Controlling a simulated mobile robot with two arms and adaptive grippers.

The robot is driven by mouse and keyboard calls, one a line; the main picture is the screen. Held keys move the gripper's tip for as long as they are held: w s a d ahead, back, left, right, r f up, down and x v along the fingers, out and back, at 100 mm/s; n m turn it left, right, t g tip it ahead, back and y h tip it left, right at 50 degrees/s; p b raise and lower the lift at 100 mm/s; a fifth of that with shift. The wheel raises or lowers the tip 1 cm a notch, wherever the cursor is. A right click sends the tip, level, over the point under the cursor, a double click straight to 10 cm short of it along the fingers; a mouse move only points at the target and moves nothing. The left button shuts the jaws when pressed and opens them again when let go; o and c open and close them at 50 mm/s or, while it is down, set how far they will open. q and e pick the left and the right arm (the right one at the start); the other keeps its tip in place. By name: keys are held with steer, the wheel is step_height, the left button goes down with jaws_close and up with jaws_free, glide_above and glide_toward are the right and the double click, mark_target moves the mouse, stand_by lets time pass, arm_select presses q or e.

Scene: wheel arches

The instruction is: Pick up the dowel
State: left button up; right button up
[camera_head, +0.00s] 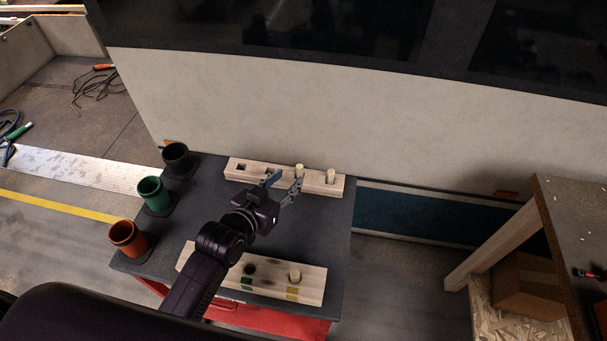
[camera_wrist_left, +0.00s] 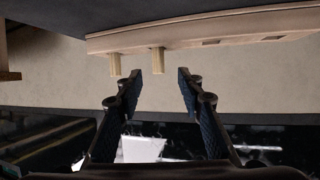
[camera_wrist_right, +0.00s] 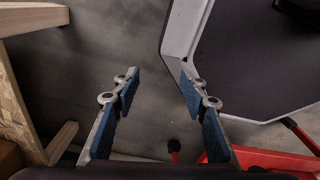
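A pale wooden block (camera_head: 234,173) lies along the table's far edge. Two light dowels stand upright in it, one near its middle (camera_head: 299,170) and one towards its right end (camera_head: 330,176). The left wrist view shows these dowels as well, the middle one (camera_wrist_left: 158,61) and the end one (camera_wrist_left: 115,65). My left gripper (camera_head: 284,184) is open and empty, just in front of the block. In its wrist view the middle dowel appears between the fingertips, apart from both. My right gripper (camera_wrist_right: 160,84) is open and empty, away from the blocks.
The dark tabletop (camera_head: 320,225) is clear between the blocks. Black (camera_head: 177,160), green (camera_head: 154,194) and orange (camera_head: 127,238) cups stand along its left side. A pale wall (camera_head: 300,110) rises behind the table. A wooden bench (camera_head: 570,230) stands at the right.

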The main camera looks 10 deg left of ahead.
mark_target(298, 170)
arm_select(q)
steer(key=shift+p+x, duration=0.3)
steer(key=shift+x, duration=3.6)
steer(key=shift+d+r, duration=0.15)
steer(key=shift+r, duration=0.05)
steer(key=shift+c, duration=0.2)
steer(key=c, duration=0.9)
